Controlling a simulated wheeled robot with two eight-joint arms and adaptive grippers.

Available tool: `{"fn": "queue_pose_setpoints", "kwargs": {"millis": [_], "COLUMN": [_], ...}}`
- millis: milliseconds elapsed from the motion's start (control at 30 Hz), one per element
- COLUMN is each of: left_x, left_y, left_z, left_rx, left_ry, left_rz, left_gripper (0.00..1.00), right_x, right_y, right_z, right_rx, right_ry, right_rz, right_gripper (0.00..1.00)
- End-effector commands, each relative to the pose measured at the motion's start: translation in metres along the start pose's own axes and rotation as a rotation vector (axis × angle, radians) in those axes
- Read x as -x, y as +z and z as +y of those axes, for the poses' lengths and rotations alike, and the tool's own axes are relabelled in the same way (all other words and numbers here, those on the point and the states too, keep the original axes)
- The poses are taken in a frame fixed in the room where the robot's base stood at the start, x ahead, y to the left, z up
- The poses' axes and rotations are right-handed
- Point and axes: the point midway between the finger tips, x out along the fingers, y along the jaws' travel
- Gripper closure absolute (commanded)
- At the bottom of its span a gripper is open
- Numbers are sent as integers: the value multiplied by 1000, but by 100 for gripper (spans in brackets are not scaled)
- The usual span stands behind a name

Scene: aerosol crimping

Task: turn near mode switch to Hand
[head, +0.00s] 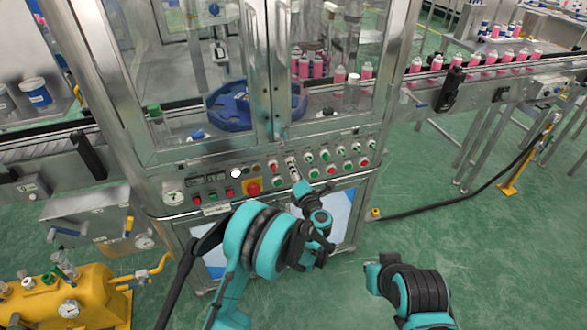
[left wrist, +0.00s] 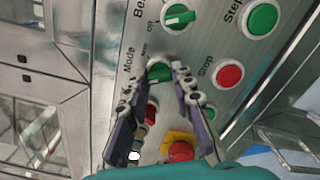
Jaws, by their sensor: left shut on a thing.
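The mode switch (left wrist: 159,73) is a green knob beside the printed word "Mode" in the left wrist view. My left gripper (left wrist: 164,66) has its two fingers on either side of this knob and is shut on it. The knob is partly covered by the fingertips, so its exact setting cannot be read. In the head view, my left gripper (head: 293,168) reaches the sloping control panel (head: 222,169) of the machine, and the switch is hidden there.
In the left wrist view, another green selector (left wrist: 180,17), a green button (left wrist: 262,18), a red button (left wrist: 229,75) and a red emergency stop (left wrist: 181,151) sit close around. A conveyor (head: 480,78) with pink cans runs right. A yellow tank (head: 75,300) stands lower left.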

Motion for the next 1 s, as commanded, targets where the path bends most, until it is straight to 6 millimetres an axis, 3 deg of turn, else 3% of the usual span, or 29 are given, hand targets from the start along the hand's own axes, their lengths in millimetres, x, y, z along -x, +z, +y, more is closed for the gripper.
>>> {"fn": "queue_pose_setpoints", "kwargs": {"millis": [567, 600, 667, 1000], "left_x": [0, 0, 0, 3], "left_y": [0, 0, 0, 0], "left_z": [-1, -1, -1, 0], "left_rx": [35, 34, 34, 32], "left_ry": [-1, -1, -1, -1], "left_rz": [1, 1, 1, 0], "left_gripper": [100, 68, 55, 55], "right_x": [0, 0, 0, 0], "right_y": [0, 0, 0, 0], "right_z": [0, 0, 0, 0], "right_rx": [0, 0, 0, 0], "right_ry": [0, 0, 0, 0], "right_rz": [0, 0, 0, 0], "right_gripper": [100, 100, 100, 100]}}
